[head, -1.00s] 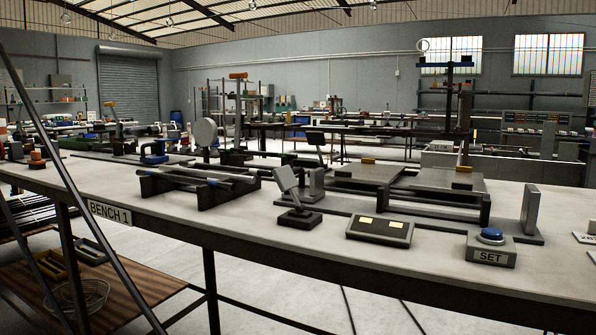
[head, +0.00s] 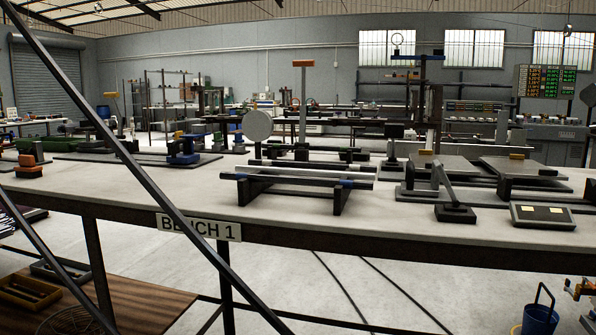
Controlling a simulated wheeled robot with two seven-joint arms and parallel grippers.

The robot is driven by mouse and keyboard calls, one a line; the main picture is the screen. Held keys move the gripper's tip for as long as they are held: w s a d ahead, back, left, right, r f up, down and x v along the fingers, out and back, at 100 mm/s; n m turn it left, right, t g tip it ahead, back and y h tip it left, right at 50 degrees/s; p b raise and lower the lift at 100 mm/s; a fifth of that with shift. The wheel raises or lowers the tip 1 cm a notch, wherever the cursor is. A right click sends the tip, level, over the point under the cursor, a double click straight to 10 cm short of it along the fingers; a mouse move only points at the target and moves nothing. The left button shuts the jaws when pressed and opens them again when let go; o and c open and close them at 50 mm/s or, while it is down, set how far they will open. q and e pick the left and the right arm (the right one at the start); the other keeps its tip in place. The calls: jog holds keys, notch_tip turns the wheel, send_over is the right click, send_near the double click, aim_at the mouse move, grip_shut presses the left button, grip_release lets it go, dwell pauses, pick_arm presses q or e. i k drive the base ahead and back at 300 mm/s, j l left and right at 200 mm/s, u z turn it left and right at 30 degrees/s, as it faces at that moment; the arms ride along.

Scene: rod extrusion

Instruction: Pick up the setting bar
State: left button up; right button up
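On the bench (head: 130,192), near the middle of the head view, a low dark rack (head: 342,197) carries bars lying side by side across it. The front one is a long light grey bar (head: 290,179) with blue at its right end. A darker bar (head: 310,166) lies just behind it. No bar carries a readable name, so I cannot tell for certain which is the setting bar. Neither of my grippers is in view.
Thin dark diagonal bars (head: 130,160) cross the left side. A blue bucket (head: 540,318) is below at right. Bench front by the rack is clear.

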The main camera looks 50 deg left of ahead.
aim_at(276, 170)
jog(key=k+j, duration=0.5)
jog(key=j, duration=0.15)
jog(key=k+j+z, duration=0.15)
jog(key=k+j, duration=0.35)
jog(key=j, duration=0.1)
